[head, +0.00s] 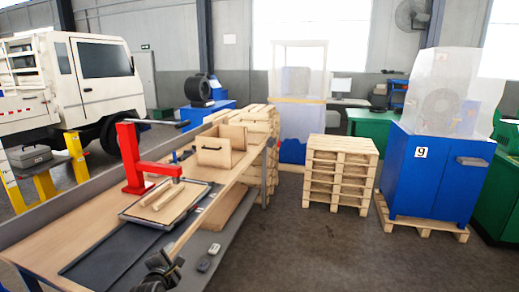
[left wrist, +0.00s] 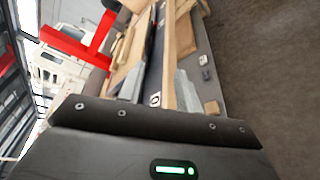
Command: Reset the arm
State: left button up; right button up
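My left gripper (head: 167,263) is at the bottom of the head view, near the workbench's front edge. Its two grey fingers stand apart with nothing held between them; they also show in the left wrist view (left wrist: 160,88). My right gripper is in neither view. The red crimper (head: 133,160) stands upright on the workbench (head: 60,225), with a long lever. It also shows in the left wrist view (left wrist: 92,45). A framed tray (head: 190,208) with wooden strips (head: 160,195) lies below the crimper's arm.
An open wooden box (head: 212,157) with a black handle sits farther along the bench. Small objects (head: 204,264) lie on a grey lower surface by my gripper. Stacked pallets (head: 340,172) and a blue cabinet (head: 425,180) stand right. The floor between is clear.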

pick_arm(q)
jog(key=s+d+f+m+g, duration=0.2)
jog(key=f+m, duration=0.5)
jog(key=f, duration=0.4)
jog(key=s+d+f+m+g, duration=0.1)
jog(key=s+d+f+m, duration=0.15)
jog(key=f+m, duration=0.6)
jog(key=s+d+f+m+g+h, duration=0.1)
jog(key=s+f+m+g, duration=0.1)
jog(key=s+f, duration=0.55)
jog(key=s+d+f+m+g, duration=0.1)
jog(key=s+f+m+g, duration=0.3)
jog(key=f, duration=0.6)
jog(key=s+a+f+m+g, duration=0.1)
jog(key=s+f, duration=0.3)
jog(key=s, duration=0.4)
jog(key=s+f+m, duration=0.1)
jog(key=s+f, duration=0.4)
jog(key=s, duration=0.3)
jog(key=s+a+f+m+g, duration=0.15)
jog(key=s+f, duration=0.25)
jog(key=s, duration=0.5)
jog(key=s+a+f+g, duration=0.1)
jog(key=s+f, duration=0.1)
jog(key=s, duration=0.8)
jog(key=s+a+f+m+g, duration=0.1)
jog(key=s+f+g, duration=0.1)
jog(key=s, duration=0.9)
jog(key=shift+s+a+y, duration=0.25)
jog(key=shift+a+y, duration=0.15)
